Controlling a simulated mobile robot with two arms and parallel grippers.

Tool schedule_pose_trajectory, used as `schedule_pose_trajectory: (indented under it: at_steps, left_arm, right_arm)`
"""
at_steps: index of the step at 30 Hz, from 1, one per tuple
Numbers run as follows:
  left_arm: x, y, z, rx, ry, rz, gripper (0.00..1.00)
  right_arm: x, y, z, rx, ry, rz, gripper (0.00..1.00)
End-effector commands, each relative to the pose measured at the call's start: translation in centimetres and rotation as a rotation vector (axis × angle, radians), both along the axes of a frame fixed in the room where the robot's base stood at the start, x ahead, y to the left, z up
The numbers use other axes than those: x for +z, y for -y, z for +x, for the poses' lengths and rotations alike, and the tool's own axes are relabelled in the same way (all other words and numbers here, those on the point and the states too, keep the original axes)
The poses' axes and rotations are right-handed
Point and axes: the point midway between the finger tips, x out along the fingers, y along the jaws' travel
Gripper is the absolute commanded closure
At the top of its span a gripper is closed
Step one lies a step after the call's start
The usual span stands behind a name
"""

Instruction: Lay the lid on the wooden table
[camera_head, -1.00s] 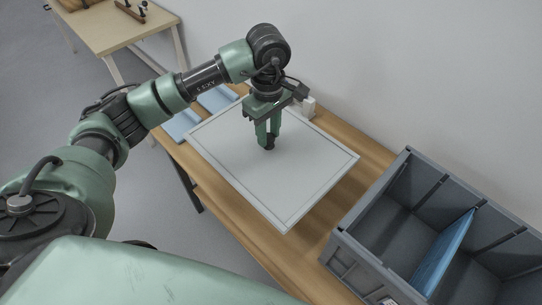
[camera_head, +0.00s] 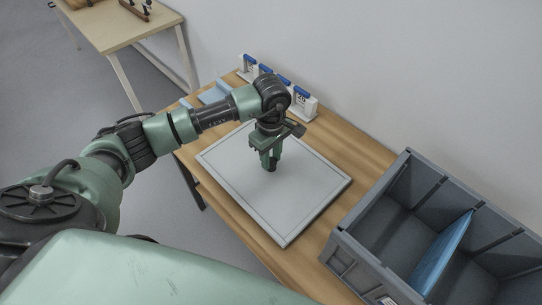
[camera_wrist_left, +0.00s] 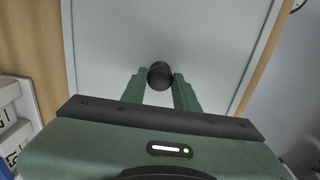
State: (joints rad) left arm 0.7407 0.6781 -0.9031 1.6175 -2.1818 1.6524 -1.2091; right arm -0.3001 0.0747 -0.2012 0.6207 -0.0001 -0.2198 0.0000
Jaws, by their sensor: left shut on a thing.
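The lid (camera_head: 306,186) is a flat, light grey rectangular panel with a raised rim and a dark round knob. It is over the wooden table (camera_head: 222,206), level or nearly so; I cannot tell whether it touches the tabletop. My left gripper (camera_head: 270,168) points down at the middle of the lid and is shut on its knob. In the left wrist view the dark knob (camera_wrist_left: 160,75) sits between the two green fingertips (camera_wrist_left: 160,88), with the lid (camera_wrist_left: 110,40) spread out beyond. My right gripper is not in view.
A grey crate (camera_head: 345,240) with a blue divider (camera_head: 443,256) stands at the table's right end. Several blue-and-white holders (camera_head: 303,103) line the back edge by the wall. A blue pad (camera_head: 213,94) lies at the left. Another table (camera_head: 112,28) stands far left.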

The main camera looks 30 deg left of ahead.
Motion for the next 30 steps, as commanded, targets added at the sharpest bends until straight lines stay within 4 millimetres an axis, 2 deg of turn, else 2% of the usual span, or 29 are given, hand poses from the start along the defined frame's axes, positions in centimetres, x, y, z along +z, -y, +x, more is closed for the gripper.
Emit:
schedule_pose_trajectory:
  at_steps: [3, 4, 6, 14, 19, 23, 30]
  left_arm:
    - [-0.4, 0.0, 0.0, 0.000, 0.001, 0.001, 1.00]
    - [-0.3, 0.0, 0.0, 0.000, 0.000, 0.000, 0.62]
    - [-0.2, 0.0, 0.0, 0.000, 0.000, 0.000, 0.48]
    - [-0.2, 0.0, 0.0, 0.000, 0.000, 0.000, 0.48]
    - [0.6, 0.0, 0.1, 0.000, 0.003, 0.000, 0.48]
    - [2.9, -0.1, 0.2, 0.000, 0.007, 0.002, 0.48]
    - [8.1, -0.1, 0.1, 0.000, 0.006, 0.001, 0.48]
  right_arm:
    - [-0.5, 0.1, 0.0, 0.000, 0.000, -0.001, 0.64]
    - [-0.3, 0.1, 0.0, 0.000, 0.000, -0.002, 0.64]
    - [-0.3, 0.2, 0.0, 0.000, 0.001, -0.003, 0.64]
    - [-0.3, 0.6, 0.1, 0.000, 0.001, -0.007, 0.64]
    - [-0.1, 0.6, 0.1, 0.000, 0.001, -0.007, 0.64]
    - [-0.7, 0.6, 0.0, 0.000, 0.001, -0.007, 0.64]
    - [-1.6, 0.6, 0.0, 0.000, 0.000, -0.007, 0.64]
